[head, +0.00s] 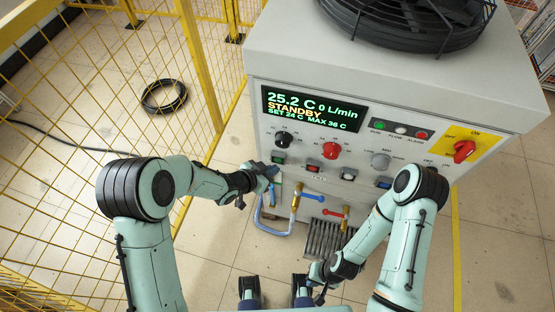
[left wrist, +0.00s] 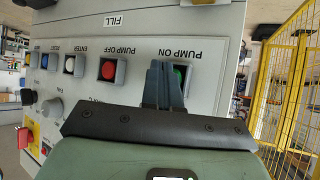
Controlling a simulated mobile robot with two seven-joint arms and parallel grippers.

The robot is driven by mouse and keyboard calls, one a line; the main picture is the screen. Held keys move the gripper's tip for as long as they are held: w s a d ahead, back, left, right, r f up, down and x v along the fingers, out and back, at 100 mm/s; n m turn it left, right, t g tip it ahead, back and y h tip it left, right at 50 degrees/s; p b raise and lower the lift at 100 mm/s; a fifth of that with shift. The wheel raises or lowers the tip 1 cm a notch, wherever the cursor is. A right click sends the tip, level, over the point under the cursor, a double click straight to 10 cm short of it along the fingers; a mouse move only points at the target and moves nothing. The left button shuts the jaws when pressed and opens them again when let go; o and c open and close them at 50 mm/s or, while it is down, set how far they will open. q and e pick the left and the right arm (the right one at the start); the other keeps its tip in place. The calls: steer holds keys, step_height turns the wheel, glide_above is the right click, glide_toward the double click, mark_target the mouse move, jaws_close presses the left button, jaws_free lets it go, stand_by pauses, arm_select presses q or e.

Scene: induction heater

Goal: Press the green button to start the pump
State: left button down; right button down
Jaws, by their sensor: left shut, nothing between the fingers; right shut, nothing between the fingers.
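The green button (head: 277,158) sits at the left end of the button row on the grey machine front. In the left wrist view, which shows the panel upside down, the green button (left wrist: 181,74) is under the PUMP ON label, partly hidden by my fingers. My left gripper (head: 272,171) is shut and empty, its fingertips (left wrist: 163,70) right in front of the button's edge. I cannot tell whether they touch it. The display (head: 310,110) reads 25.2 C, 0 L/min, STANDBY. My right gripper (head: 320,296) is shut and empty, low and away from the panel.
The red PUMP OFF button (left wrist: 108,69) is the green button's neighbour. Black and red knobs (head: 331,150) sit above the row. A blue hose (head: 270,228) and brass valve (head: 295,198) hang below. A yellow mesh fence (head: 205,70) stands at left; a red switch (head: 464,151) at right.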

arm_select(q)
steer(key=shift+w, duration=0.15)
stand_by(0.7)
steer(key=shift+w+d, duration=0.1)
steer(key=shift+w, duration=0.2)
steer(key=shift+w+d, duration=0.2)
steer(key=shift+w, duration=0.25)
stand_by(0.8)
steer(key=shift+s, duration=0.15)
steer(key=shift+s+a+b, duration=0.25)
steer(key=shift+s+b, duration=0.1)
steer(key=shift+s, duration=0.35)
